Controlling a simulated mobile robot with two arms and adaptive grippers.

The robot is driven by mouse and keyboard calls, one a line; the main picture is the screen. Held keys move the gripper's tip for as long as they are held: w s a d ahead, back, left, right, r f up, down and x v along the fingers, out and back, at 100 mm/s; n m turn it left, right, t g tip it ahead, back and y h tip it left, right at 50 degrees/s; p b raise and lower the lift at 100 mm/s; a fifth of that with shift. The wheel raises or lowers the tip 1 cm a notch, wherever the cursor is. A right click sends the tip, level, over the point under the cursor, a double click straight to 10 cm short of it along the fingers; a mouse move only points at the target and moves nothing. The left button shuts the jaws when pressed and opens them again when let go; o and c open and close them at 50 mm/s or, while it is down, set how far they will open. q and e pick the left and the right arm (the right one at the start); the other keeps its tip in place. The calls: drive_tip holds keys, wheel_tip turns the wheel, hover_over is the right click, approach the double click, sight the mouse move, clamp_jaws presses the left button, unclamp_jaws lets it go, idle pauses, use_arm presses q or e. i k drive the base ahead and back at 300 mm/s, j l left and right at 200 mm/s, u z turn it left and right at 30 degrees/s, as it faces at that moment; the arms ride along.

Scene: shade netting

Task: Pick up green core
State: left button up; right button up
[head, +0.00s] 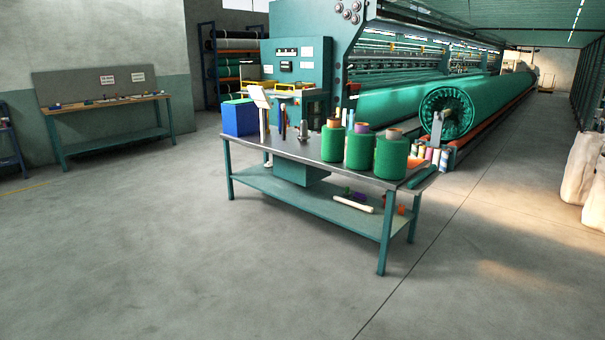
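I cannot single out one green core for certain. Small green and purple pieces (356,194) lie on the lower shelf of the work table, too small to make out clearly. Three green yarn spools stand upright on the table top: a left one (332,143) with an orange-brown top, a middle one (360,150) with a purple top, and a right one (390,157) with a brown top. A dark green item (421,178) lies at the table's right end. Neither of my grippers is in view.
The work table (258,146) also carries a blue box (239,119) and a grey metal piece (303,131). A white tube (353,204) lies on its lower shelf. A large green netting roll (450,108) and machine stand behind. The floor in front is clear.

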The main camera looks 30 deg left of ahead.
sight(415, 146)
drive_tip(key=i+j+u, duration=0.5)
drive_tip(key=i+u, duration=0.15)
drive_tip(key=i+j+u, duration=0.3)
drive_tip(key=i+u, duration=0.15)
drive_tip(key=i, duration=0.2)
drive_tip(key=i+j+u, duration=0.1)
drive_tip(key=i+u, duration=0.3)
drive_tip(key=i, duration=0.25)
drive_tip(key=i+l+u, duration=0.1)
drive_tip(key=i+u, duration=0.35)
drive_tip(key=i, duration=0.2)
drive_tip(key=i+j, duration=0.15)
drive_tip(key=i, duration=0.8)
drive_tip(key=i+j, duration=0.15)
drive_tip(key=i, duration=0.8)
drive_tip(key=i+z, duration=0.4)
drive_tip(key=i, duration=0.15)
drive_tip(key=i+z, duration=0.4)
drive_tip(key=i+j+z, duration=0.4)
drive_tip(key=i, duration=0.2)
drive_tip(key=i+j+z, duration=0.7)
drive_tip(key=i+j, duration=0.4)
drive_tip(key=i+j+z, duration=0.45)
drive_tip(key=i+j, duration=0.85)
drive_tip(key=j, duration=0.15)
